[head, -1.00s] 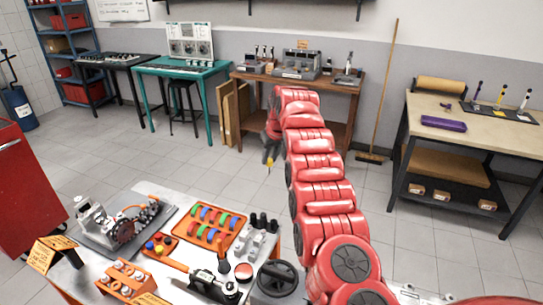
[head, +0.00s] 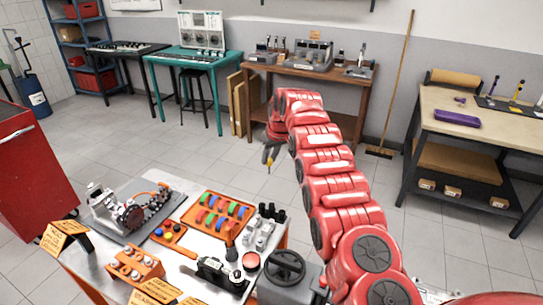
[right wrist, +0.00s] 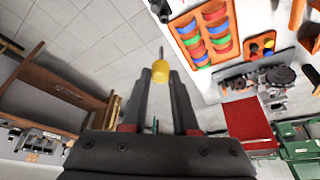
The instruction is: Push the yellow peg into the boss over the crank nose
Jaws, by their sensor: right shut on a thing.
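The yellow peg (right wrist: 160,69) is pinched between the fingertips of my right gripper (right wrist: 161,78) in the right wrist view, with a thin grey pin sticking out beyond it. In the head view my right gripper (head: 269,153) hangs over open floor beyond the bench, fingers pointing down, with a small spot of yellow at its tips. The engine (head: 132,214) sits on a grey plate at the left of the bench, well apart from the peg. It also shows in the right wrist view (right wrist: 268,82). The boss over the crank nose is too small to make out. My left gripper is not in view.
The metal bench (head: 192,262) carries an orange tray (head: 240,203) of coloured rings, a small orange holder (head: 168,231), an orange rack (head: 135,262) and a black-and-grey fixture (head: 220,272). A red cabinet (head: 30,165) stands left. Floor beyond the bench is clear.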

